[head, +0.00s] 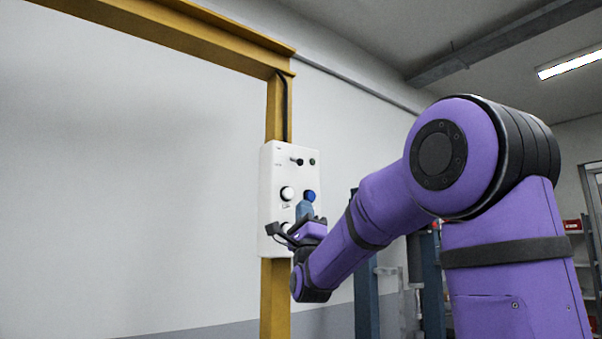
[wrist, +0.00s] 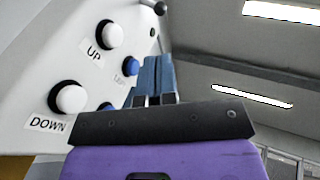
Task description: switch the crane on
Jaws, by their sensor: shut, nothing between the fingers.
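The crane's white control box (head: 270,180) is fixed to a yellow post. Near its top is a black-knobbed switch lever (head: 297,161) beside a small dark green lamp (head: 312,161). The lever's knob also shows at the top edge of the wrist view (wrist: 160,7). My gripper (head: 305,207) is shut and empty in front of the box's lower right part, below the lever. In the wrist view its blue-grey fingers (wrist: 155,72) lie together, pointing up along the box face. Whether they touch the box, I cannot tell.
White UP (wrist: 109,35) and DOWN (wrist: 68,99) buttons stick out left of my fingers. A blue button (wrist: 127,92) sits close beside them, another (wrist: 104,106) lower down. The yellow beam (head: 180,30) runs overhead. Blue posts (head: 366,290) stand behind my arm.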

